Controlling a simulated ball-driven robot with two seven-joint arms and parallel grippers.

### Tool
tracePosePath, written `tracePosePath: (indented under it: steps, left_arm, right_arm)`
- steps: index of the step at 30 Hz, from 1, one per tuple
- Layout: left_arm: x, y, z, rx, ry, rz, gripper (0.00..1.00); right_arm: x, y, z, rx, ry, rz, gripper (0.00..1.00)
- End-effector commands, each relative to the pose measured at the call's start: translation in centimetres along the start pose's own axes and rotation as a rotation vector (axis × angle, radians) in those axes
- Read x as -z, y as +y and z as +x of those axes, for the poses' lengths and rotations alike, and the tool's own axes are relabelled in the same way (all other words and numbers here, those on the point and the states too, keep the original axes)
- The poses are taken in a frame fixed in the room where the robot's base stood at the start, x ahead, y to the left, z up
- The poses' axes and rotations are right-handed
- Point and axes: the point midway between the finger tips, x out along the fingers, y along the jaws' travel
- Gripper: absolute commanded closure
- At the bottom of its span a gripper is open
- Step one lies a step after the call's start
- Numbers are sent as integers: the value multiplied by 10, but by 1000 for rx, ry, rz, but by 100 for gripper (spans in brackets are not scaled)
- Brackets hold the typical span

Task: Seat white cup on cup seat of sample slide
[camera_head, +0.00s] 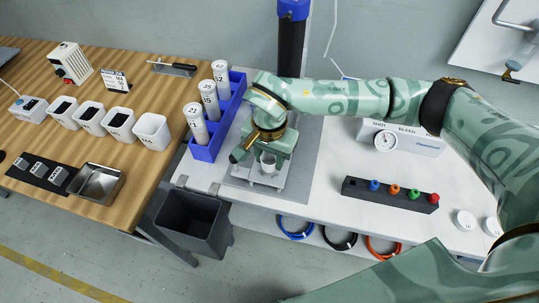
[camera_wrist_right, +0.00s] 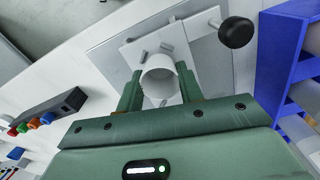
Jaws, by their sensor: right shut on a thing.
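The white cup (camera_wrist_right: 160,78) is between the two fingers of my right gripper (camera_wrist_right: 158,92), which is shut on it. In the head view the cup (camera_head: 267,164) shows under my right gripper (camera_head: 266,155), over the sample slide (camera_head: 269,179). The slide is a pale plate; in the wrist view the slide (camera_wrist_right: 178,40) has small grey pegs and lies beyond and around the cup. The cup seat is hidden behind the cup and fingers. I cannot tell whether the cup touches the slide. My left gripper is not in view.
A blue rack (camera_head: 212,145) with white tubes stands close left of the gripper. A black knob (camera_wrist_right: 236,32) sticks out beside the slide. A black block with coloured knobs (camera_head: 390,195) and a dial box (camera_head: 402,138) stand to the right. A dark bin (camera_head: 192,220) is below.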

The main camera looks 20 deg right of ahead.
Motion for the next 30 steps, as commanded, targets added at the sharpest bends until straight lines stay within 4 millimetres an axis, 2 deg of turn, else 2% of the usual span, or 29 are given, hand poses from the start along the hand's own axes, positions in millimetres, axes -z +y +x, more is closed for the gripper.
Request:
tracePosePath:
  steps: [17, 18, 20, 21, 30]
  left_arm:
    - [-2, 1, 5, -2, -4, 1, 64]
    - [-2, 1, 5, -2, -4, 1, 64]
    - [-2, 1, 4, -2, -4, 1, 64]
    - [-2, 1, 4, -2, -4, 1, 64]
    - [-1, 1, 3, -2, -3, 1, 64]
  right_arm:
    - [0, 0, 14, -1, -1, 0, 84]
    - [0, 0, 14, -1, -1, 0, 58]
    - [0, 0, 14, 0, 0, 0, 41]
    - [0, 0, 14, 0, 0, 0, 38]
    - [0, 0, 10, 1, 0, 0, 38]
